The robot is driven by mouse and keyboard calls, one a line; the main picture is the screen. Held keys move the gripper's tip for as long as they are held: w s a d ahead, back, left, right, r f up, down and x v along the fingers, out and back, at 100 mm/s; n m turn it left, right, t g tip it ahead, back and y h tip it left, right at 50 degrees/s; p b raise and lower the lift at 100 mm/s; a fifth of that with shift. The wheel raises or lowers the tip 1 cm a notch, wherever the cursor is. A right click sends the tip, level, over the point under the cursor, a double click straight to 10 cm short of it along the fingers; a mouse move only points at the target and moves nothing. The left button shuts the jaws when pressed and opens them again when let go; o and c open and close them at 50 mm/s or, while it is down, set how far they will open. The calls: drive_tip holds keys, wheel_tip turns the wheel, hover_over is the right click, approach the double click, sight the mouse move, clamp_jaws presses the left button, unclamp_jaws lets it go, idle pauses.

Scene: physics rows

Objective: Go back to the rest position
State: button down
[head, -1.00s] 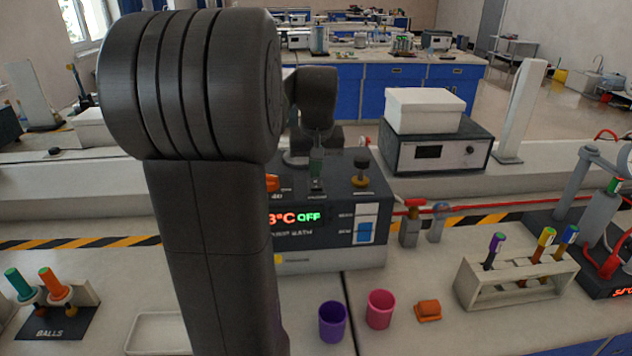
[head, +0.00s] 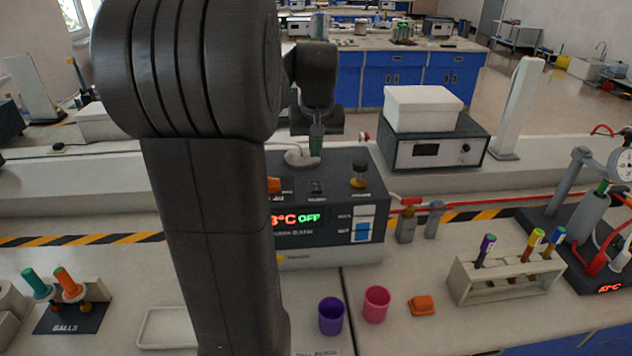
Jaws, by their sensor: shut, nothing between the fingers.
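My arm rises large and dark through the left middle of the head view. My gripper (head: 316,140) hangs at its far end, fingers pointing down, above and behind the top of the water-bath box (head: 330,257). It is shut and holds nothing. The box has a lit red and green display reading "OFF", a blue switch on its front, and several small controls on top. My arm hides the left part of the box.
A purple cup (head: 331,317), a pink cup (head: 376,304) and an orange block (head: 422,305) stand in front. A tube rack (head: 500,281) is at right, a balls stand (head: 70,318) at left. A device with a white box (head: 423,108) is behind.

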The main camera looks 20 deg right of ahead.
sight(315, 183)
drive_tip(key=shift+f, duration=0.2)
wheel_tip(315, 183, down, 7)
drive_tip(key=b, duration=0.6)
drive_tip(key=shift+r, duration=0.1)
drive_tip(key=shift+r, duration=0.25)
